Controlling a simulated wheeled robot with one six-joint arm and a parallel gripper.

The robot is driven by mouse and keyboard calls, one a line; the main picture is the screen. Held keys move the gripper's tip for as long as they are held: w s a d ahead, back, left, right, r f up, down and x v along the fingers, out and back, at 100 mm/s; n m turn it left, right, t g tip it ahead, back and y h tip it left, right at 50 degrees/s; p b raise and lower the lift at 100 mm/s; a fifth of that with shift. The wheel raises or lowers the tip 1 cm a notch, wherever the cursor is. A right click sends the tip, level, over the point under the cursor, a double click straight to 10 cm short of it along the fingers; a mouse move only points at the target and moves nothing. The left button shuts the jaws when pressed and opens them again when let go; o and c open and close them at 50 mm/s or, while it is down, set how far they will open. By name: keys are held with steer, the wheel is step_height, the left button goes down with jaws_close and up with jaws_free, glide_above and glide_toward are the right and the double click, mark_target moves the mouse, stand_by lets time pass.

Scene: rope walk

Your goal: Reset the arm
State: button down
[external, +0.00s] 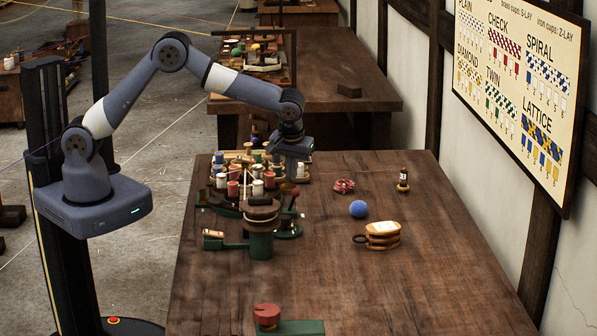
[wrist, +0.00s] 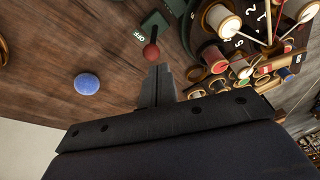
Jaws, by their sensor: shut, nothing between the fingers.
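My arm reaches out over the dark wooden table (external: 330,285) in the external view, bent at the elbow. My gripper (external: 291,178) points down above the far left part of the table, beside the thread spools. In the wrist view, my gripper (wrist: 160,70) has its fingers together with nothing between them. The fingertips appear just below a red knob (wrist: 151,52) on a lever by a green plate (wrist: 155,27) with white lettering. I cannot tell whether they touch it.
A round machine with several spools (external: 233,189) stands left of my gripper. A blue ball (external: 358,209), pulley block (external: 382,234), red coil (external: 344,186) and small bottle (external: 403,180) lie to the right. A red-topped green device (external: 290,327) is at the front. The middle front is clear.

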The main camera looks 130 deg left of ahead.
steer(key=s+d+f+t+y+b, duration=0.1)
steer(key=b, duration=0.2)
steer(key=s+d+f+t+y+b, duration=0.1)
steer(key=s+f+b, duration=0.1)
steer(key=b, duration=0.1)
steer(key=s+d+f+t+y+b, duration=0.1)
steer(key=f+b, duration=0.1)
steer(key=b, duration=0.1)
steer(key=shift+s+n+y, duration=0.3)
steer(key=shift+s+n, duration=0.05)
steer(key=shift+n, duration=0.05)
steer(key=shift+s+d+t+y+b, duration=0.2)
steer(key=shift+d+t+y+b, duration=0.15)
steer(key=shift+b, duration=0.25)
steer(key=shift+a+r, duration=0.1)
